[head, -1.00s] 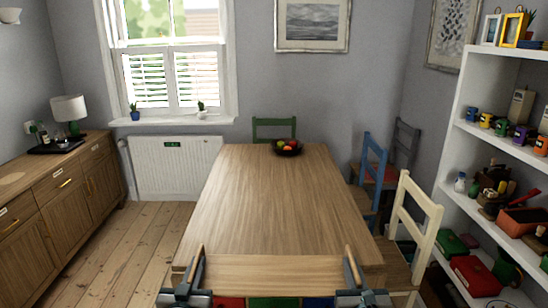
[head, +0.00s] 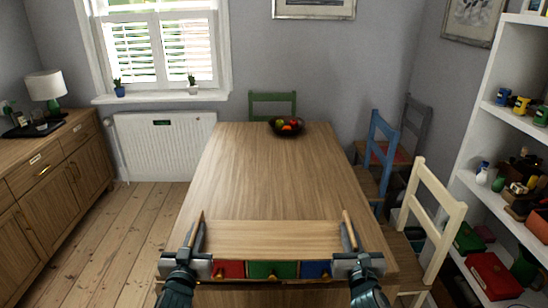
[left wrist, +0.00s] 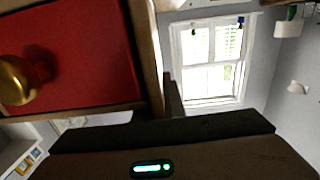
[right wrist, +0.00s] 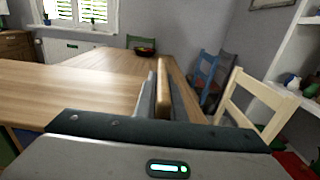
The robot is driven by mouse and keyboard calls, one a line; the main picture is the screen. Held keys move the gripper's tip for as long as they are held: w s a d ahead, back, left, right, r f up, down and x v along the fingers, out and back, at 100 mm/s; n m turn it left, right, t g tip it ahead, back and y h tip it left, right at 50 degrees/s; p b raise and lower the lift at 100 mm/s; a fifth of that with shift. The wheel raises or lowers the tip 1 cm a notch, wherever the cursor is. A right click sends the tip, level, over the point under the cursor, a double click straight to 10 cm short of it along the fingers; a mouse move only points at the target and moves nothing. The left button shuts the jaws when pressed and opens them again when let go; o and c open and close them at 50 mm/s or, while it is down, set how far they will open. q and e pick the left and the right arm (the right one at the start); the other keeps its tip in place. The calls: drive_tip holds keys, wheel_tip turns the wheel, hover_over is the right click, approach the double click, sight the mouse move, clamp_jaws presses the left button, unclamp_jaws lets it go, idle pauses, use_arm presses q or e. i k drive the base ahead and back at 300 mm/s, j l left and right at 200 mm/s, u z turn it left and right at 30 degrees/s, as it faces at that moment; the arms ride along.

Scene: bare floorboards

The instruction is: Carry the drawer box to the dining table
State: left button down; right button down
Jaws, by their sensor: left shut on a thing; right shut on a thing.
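The drawer box (head: 268,236) is a wooden box with red, green and blue drawer fronts facing me. It is over the near end of the wooden dining table (head: 268,170); I cannot tell whether it touches the tabletop. My left gripper (head: 196,236) is shut on the box's left side, and my right gripper (head: 349,232) is shut on its right side. The left wrist view shows the red drawer front (left wrist: 65,50) with a brass knob close by. The right wrist view shows the box top (right wrist: 75,92) and the gripped side panel.
A fruit bowl (head: 286,126) stands at the table's far end. A green chair (head: 272,98) is behind it; blue (head: 380,150) and cream (head: 436,205) chairs stand along the right. A sideboard (head: 55,180) is left, a white shelf (head: 500,200) right. The table's middle is clear.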

sight(265, 193)
drive_tip(key=i, duration=1.55)
